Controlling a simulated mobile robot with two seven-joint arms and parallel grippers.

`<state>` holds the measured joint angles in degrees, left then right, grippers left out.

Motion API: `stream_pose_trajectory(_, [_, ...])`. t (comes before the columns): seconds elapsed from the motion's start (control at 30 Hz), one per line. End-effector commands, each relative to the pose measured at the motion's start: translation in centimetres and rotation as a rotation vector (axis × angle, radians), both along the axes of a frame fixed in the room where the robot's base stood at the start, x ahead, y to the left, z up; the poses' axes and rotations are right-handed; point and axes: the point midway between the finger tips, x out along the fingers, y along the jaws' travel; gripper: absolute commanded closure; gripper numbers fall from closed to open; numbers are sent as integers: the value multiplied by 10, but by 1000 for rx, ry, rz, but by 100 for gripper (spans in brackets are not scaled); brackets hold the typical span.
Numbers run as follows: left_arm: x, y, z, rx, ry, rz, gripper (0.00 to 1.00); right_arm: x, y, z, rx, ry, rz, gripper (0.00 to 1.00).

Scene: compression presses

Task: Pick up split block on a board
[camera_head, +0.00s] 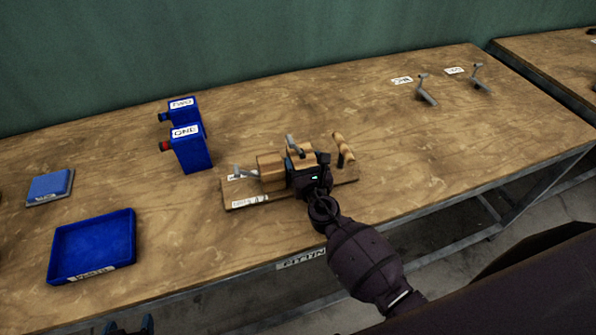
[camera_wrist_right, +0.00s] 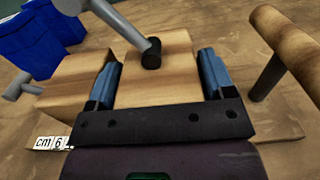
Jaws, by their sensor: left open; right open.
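A wooden split block (camera_head: 270,168) sits on a wooden board (camera_head: 240,201) near the middle of the table. Grey levers and a wooden-handled part stand on the board around the block. My right gripper (camera_head: 300,165) is over the block's right part. In the right wrist view, the open fingers of my right gripper (camera_wrist_right: 160,85) stand on either side of the wooden block (camera_wrist_right: 168,72), and a grey lever with a dark tip lies across its top. I cannot tell whether the fingers touch the wood. My left gripper (camera_head: 130,326) shows only partly at the bottom edge, apart from the board.
Two blue boxes marked ONE (camera_head: 192,155) and TWO (camera_head: 182,107) stand behind the board. A blue tray (camera_head: 122,248) and a blue pad (camera_head: 50,187) lie at left. Two grey levers (camera_head: 427,92) (camera_head: 481,80) stand at the back right. The table right of the board is clear.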

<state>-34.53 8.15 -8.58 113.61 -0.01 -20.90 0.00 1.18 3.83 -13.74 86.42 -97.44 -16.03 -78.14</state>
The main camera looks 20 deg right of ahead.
Motion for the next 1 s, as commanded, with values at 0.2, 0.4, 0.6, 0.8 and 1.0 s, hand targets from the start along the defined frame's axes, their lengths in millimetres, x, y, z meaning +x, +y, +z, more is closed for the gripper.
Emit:
stream_pose_trajectory(0.2, [0, 0, 0, 0, 1, 0, 32, 0, 0, 0, 1, 0, 0, 35])
stream_pose_trajectory(0.4, [-1, 0, 0, 0, 2, 0, 32, 0, 0, 0, 1, 0, 0, 66])
stream_pose_trajectory(0.6, [-1, 0, -1, 0, 3, 0, 32, 1, 0, 3, 2, -5, 0, 86])
stream_pose_trajectory(0.8, [-2, 0, 0, 0, 4, 0, 32, 1, 0, 4, 2, -5, 0, 86])
stream_pose_trajectory(1.0, [-2, 0, 8, 0, 4, 0, 32, 1, 0, 17, 5, -6, -1, 86])
